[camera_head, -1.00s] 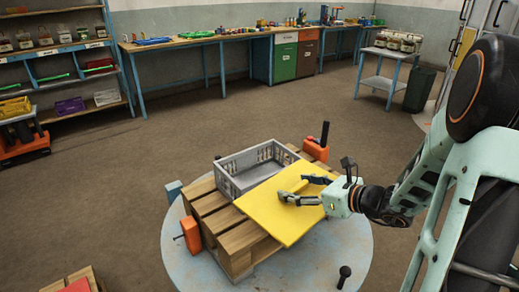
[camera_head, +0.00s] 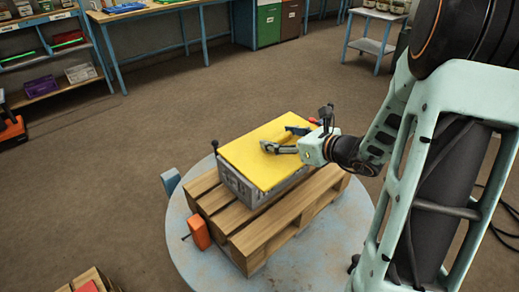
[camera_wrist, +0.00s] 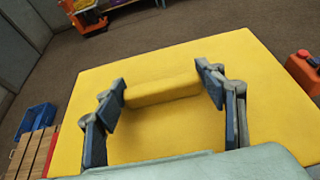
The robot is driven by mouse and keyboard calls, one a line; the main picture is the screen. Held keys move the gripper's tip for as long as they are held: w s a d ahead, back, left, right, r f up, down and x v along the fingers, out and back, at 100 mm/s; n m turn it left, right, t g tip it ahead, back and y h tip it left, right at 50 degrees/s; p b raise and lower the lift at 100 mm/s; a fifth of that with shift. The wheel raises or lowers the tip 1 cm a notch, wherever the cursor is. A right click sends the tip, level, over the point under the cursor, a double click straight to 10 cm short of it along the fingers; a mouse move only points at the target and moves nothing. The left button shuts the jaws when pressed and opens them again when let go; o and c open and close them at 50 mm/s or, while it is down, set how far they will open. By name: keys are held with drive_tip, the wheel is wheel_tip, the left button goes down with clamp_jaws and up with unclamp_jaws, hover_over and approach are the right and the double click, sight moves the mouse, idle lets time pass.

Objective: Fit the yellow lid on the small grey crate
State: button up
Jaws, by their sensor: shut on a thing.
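The yellow lid (camera_head: 250,162) lies flat over the top of the small grey crate (camera_head: 236,186) and covers its opening. The crate's grey wall shows below the lid's near left edge. I cannot tell whether the lid is fully seated all round. My gripper (camera_head: 277,139) is above the lid, with its fingers down on it. In the wrist view the fingers of my gripper (camera_wrist: 163,90) are shut on the raised handle block (camera_wrist: 162,88) of the lid, one at each end. The crate is hidden under the lid in the wrist view.
The crate stands on a wooden pallet (camera_head: 262,227) on a round grey-blue table (camera_head: 200,255). The floor around the table is mostly clear.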

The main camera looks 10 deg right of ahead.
sight(270, 130)
drive_tip(key=w+f, duration=0.1)
drive_tip(key=w, duration=0.2)
drive_tip(key=w+f, duration=0.1)
drive_tip(key=w, duration=0.2)
drive_tip(key=w+a+f, duration=0.1)
drive_tip(key=w+f, duration=0.1)
drive_tip(key=w, duration=0.1)
drive_tip(key=w+f, duration=0.5)
drive_tip(key=f, duration=0.4)
drive_tip(key=shift+a, duration=0.3)
drive_tip(key=shift+f+b, duration=0.4)
drive_tip(key=shift+f, duration=0.2)
drive_tip(key=o, duration=1.3)
drive_tip(key=shift+c, duration=0.2)
